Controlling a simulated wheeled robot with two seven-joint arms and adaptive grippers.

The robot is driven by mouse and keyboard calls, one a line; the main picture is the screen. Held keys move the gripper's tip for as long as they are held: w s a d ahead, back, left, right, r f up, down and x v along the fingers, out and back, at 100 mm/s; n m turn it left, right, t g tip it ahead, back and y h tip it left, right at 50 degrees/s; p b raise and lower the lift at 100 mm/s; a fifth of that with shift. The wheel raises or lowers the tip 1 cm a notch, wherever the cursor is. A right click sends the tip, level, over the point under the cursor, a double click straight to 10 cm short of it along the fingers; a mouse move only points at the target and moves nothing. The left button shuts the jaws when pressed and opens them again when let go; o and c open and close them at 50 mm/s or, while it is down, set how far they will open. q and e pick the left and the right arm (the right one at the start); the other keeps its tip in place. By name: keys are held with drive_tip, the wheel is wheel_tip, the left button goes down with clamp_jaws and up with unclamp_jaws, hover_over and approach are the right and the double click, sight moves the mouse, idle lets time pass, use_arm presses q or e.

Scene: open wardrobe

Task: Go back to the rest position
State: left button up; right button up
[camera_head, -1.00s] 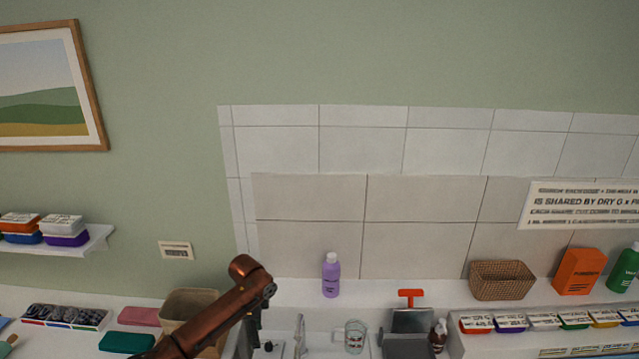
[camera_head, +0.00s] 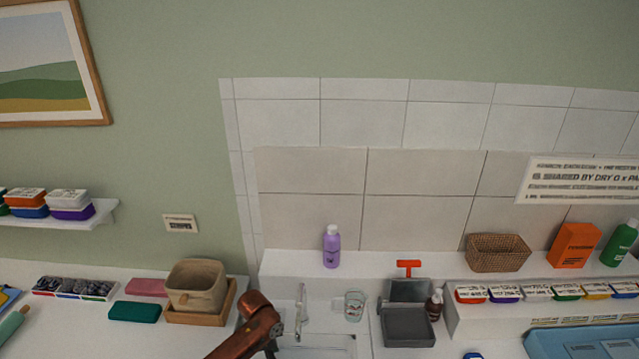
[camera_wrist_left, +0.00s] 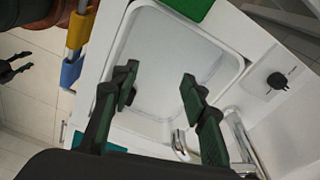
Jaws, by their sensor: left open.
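My left arm (camera_head: 250,325) comes up from the bottom edge in the head view, in front of the counter and left of the sink. Its gripper is mostly cut off there. In the left wrist view my left gripper (camera_wrist_left: 160,84) is open and empty, its two fingers apart over the white sink basin (camera_wrist_left: 232,62). A dark two-pronged shape (camera_wrist_left: 14,68) at the left edge of that view may be my right gripper; I cannot be sure, nor tell its state.
The tap (camera_head: 300,308), a glass (camera_head: 354,306) and a grey dustpan-like tray (camera_head: 408,325) stand around the sink. A beige bin (camera_head: 195,285) stands in a wooden tray at left. A purple bottle (camera_head: 332,247) stands on the ledge.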

use_arm(q)
drive_tip(key=s+a+f+n+t+h, duration=0.1)
drive_tip(key=s+f+n, duration=0.2)
drive_tip(key=s, duration=0.4)
drive_tip(key=s+f+n+t+h, duration=0.1)
drive_tip(key=s+f+n, duration=0.1)
drive_tip(key=s+f, duration=0.35)
drive_tip(key=s+a+r+n+t+y, duration=0.1)
drive_tip(key=s+a+r+n+y, duration=0.3)
drive_tip(key=s+a, duration=0.7)
drive_tip(key=s+a+r+n, duration=0.1)
drive_tip(key=s+a+n, duration=0.7)
drive_tip(key=s, duration=0.4)
wheel_tip(320, 180, down, 35)
drive_tip(key=s+m+b, duration=0.1)
drive_tip(key=m+b, duration=0.1)
drive_tip(key=b, duration=0.4)
drive_tip(key=s+f+g+b, duration=0.1)
drive_tip(key=s+f+b, duration=0.2)
drive_tip(key=s+f, duration=0.7)
drive_tip(key=s+f+g+b, duration=0.1)
drive_tip(key=s+f+b, duration=0.2)
drive_tip(key=s+f, duration=0.7)
wheel_tip(320, 180, down, 5)
drive_tip(key=shift+s+d+r+m, duration=0.1)
drive_tip(key=shift+s+d+m, duration=0.05)
drive_tip(key=shift+d+m, duration=0.15)
